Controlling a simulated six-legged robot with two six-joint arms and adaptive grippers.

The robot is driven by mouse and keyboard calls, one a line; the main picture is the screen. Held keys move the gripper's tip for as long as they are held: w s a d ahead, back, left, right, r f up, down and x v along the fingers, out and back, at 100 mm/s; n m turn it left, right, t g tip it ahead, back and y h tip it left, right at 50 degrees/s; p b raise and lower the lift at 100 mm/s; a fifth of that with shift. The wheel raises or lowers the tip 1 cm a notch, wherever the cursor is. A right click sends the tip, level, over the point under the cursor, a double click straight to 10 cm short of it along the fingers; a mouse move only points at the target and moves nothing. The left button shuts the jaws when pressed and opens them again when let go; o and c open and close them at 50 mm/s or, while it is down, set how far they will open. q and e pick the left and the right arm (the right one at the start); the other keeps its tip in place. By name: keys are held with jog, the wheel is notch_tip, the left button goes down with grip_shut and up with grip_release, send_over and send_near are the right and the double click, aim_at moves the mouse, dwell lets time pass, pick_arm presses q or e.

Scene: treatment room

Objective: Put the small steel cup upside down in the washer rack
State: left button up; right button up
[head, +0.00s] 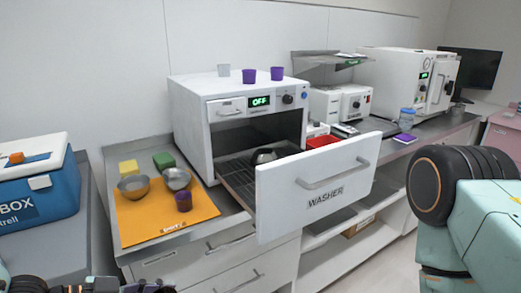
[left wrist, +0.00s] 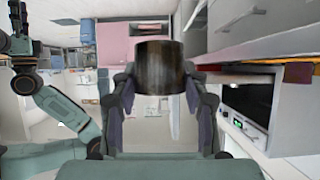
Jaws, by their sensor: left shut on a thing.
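The small steel cup (left wrist: 161,68) is between the fingers of my left gripper (left wrist: 161,88) in the left wrist view. The gripper is shut on its sides. I cannot tell which way the cup's mouth faces. The cup does not show in the head view, where only dark parts of my left arm show at the bottom edge. The washer rack (head: 236,180) is in the pulled-out washer drawer (head: 315,185). A dark bowl (head: 264,156) sits in the rack, apparently mouth down. My right arm shows at the right of the head view; I cannot make out its gripper.
Cups (head: 249,75) stand on the washer (head: 240,93). A blue box (head: 35,190) is at far left.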

pick_arm(q)
jog(key=shift+d+r+t+b, duration=0.1)
jog(key=shift+r+t+b, duration=0.15)
jog(key=shift+t+b, duration=0.2)
jog(key=shift+w+a+r+n+y+b, duration=0.2)
jog(key=shift+w+n+y+b, duration=0.15)
jog(key=shift+w+n, duration=0.2)
jog(key=shift+r, duration=0.1)
